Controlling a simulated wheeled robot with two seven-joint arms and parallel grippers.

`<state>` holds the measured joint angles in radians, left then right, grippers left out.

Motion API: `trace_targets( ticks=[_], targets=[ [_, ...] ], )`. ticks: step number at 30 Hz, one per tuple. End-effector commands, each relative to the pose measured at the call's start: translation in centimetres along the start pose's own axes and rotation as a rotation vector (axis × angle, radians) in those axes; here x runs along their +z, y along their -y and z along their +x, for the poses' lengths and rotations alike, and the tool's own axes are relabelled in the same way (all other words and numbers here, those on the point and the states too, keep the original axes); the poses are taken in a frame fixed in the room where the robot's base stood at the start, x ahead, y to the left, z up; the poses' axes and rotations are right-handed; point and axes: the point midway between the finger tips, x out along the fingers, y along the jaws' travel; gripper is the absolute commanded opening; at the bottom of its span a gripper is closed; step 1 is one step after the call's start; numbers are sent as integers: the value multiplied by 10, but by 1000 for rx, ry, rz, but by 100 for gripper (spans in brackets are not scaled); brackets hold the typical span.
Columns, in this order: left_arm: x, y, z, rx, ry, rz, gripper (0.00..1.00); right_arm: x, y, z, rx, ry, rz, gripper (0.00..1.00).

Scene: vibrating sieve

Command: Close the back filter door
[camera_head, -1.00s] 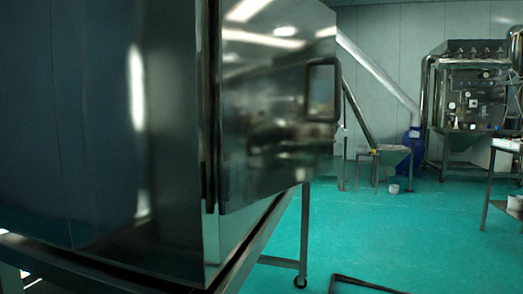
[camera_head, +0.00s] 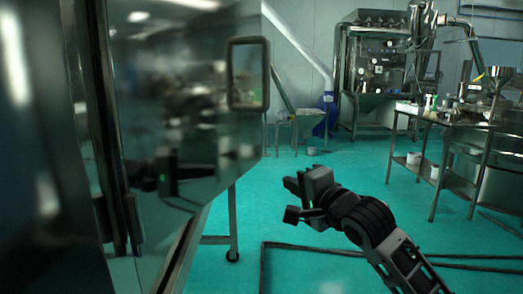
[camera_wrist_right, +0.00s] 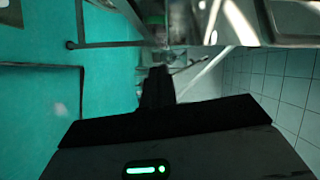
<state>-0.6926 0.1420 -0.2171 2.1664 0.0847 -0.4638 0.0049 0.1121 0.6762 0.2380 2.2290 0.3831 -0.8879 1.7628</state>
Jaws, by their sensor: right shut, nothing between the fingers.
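The filter door (camera_head: 190,130) is a shiny metal panel on the left in the head view, with a dark rectangular handle frame (camera_head: 250,104) near its far edge. It stands out from the steel machine body (camera_head: 45,200) at an angle, with a dark hinge strip between. My right gripper (camera_head: 299,193) is shut and empty, to the right of the door and below its handle, apart from the handle. The right wrist view shows its dark fingers together (camera_wrist_right: 157,90), with metal structure beyond. My left gripper is not in view.
A metal leg (camera_head: 232,225) with a caster stands below the door. A dark floor frame (camera_head: 300,246) lies on the green floor. A table with bottles (camera_head: 440,120) and another machine (camera_head: 370,70) stand at the back right. Floor between them is clear.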

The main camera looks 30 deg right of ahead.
Motion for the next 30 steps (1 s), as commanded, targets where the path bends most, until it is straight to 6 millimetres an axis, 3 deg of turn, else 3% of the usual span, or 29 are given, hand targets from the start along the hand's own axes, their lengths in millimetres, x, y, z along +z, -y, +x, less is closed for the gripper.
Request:
trace_targets(
  ticks=[1, 6, 11, 22, 30],
  targets=[
    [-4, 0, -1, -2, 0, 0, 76, -14, 25, -2, -29, -22, 60, 0],
    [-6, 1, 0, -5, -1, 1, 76, -32, 52, -2, -66, -49, 181, 0],
    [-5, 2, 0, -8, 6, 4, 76, -34, 55, 18, -66, -50, 188, 0],
    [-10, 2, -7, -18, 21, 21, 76, -39, 60, 96, -66, -52, 185, 0],
    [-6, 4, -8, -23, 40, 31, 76, -15, 64, 120, -66, -49, 185, 0]
  ],
)
